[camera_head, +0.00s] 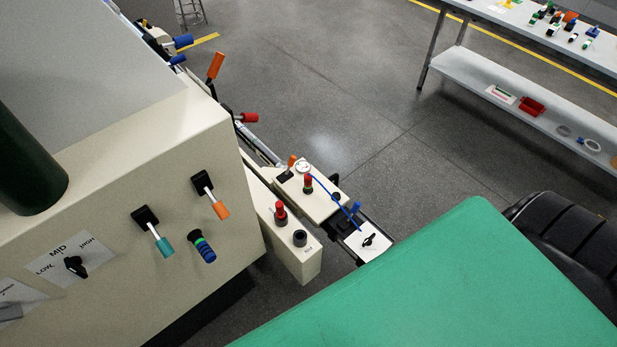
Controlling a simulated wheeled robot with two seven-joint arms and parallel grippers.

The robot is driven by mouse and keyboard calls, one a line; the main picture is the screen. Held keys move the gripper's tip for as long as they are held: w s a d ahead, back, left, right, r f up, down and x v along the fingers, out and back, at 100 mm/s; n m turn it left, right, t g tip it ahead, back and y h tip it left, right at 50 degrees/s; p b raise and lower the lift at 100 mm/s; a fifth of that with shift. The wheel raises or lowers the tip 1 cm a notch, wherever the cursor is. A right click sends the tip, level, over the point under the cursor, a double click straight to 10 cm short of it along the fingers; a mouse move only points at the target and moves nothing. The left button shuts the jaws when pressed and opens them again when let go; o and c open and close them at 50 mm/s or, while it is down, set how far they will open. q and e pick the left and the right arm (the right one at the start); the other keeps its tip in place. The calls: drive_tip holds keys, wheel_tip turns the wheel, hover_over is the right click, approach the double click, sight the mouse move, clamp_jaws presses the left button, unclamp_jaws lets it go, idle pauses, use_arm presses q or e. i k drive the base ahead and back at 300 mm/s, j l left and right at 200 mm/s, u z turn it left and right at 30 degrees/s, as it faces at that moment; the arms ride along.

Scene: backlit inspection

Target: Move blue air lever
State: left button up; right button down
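A small blue lever (354,209) stands on a black base at the near end of a narrow cream control unit, right of centre. A thin blue hose (325,188) runs from a round gauge (303,166) towards it. Two more blue-handled parts, an upper one (182,41) and a lower one (177,60), stick out at the top left behind the large cream machine. I cannot tell from the picture which of these is the air lever. Neither of my grippers is in view.
The cream machine (110,205) fills the left, with an orange lever (219,208), a teal lever (163,244) and a dial (76,266). A green surface (460,290) covers the lower right. A shelved table (510,85) stands at the back right. Grey floor (400,110) between is clear.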

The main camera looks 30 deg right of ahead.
sight(353, 210)
drive_tip(key=l+u, duration=0.15)
drive_tip(key=l, duration=0.3)
drive_tip(key=k+l+u, duration=0.2)
drive_tip(key=l, duration=0.3)
drive_tip(key=l+u, duration=0.15)
drive_tip(key=l, duration=0.3)
drive_tip(key=k+l+u, duration=0.15)
drive_tip(key=l, duration=0.3)
drive_tip(key=k+l+u, duration=0.15)
drive_tip(key=l, duration=0.3)
drive_tip(key=k+l, duration=0.15)
drive_tip(key=l, duration=0.25)
drive_tip(key=k+l, duration=0.15)
drive_tip(key=l, duration=0.3)
drive_tip(key=k+l, duration=0.1)
drive_tip(key=l, duration=0.3)
drive_tip(key=k+l, duration=0.15)
drive_tip(key=l, duration=0.25)
drive_tip(key=u, duration=0.05)
